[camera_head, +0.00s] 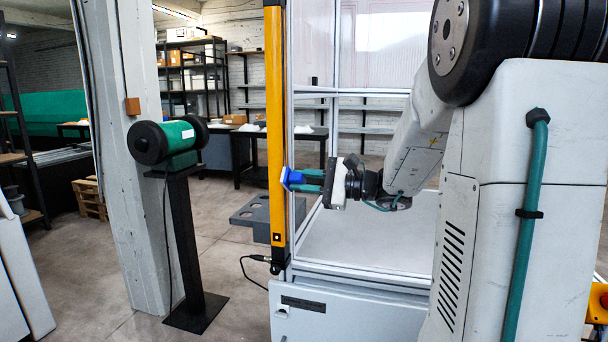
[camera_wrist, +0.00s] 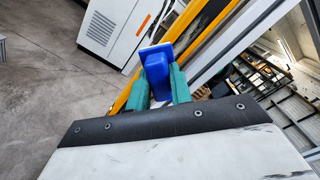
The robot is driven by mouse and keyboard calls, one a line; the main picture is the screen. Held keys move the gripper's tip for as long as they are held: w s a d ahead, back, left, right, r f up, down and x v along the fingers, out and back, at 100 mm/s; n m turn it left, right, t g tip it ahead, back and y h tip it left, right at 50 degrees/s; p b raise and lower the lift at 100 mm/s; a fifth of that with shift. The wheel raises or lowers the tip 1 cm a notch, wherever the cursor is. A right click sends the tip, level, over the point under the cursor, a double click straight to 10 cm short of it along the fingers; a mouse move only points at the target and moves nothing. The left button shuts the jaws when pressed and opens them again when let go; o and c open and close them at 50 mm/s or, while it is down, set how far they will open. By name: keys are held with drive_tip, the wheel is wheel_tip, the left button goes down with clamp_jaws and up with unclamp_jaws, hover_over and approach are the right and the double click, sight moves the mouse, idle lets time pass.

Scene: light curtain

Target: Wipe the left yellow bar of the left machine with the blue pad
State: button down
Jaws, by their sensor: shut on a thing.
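The yellow bar (camera_head: 275,120) stands upright at the left front edge of the machine (camera_head: 350,318). My gripper (camera_head: 308,181) is shut on the blue pad (camera_head: 291,179) and points left toward the bar. The pad is at the bar's right side, around its middle height; I cannot tell whether it touches. In the wrist view the blue pad (camera_wrist: 157,68) sits between the two green fingers (camera_wrist: 160,88) of my gripper. The yellow bar (camera_wrist: 205,45) runs diagonally behind the pad, partly hidden by it and the fingers.
A black stand with a green-and-black roller (camera_head: 170,140) is left of the machine, beside a white pillar (camera_head: 130,200). A grey bracket with holes (camera_head: 257,215) juts out by the bar's lower part. A cable (camera_head: 250,262) hangs at its foot.

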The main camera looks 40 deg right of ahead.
drive_tip(key=shift+f, duration=1.95)
drive_tip(key=shift+w+r, duration=0.1)
drive_tip(key=shift+d+r, duration=0.1)
drive_tip(key=shift+r, duration=5.6)
drive_tip(key=shift+v, duration=2.95)
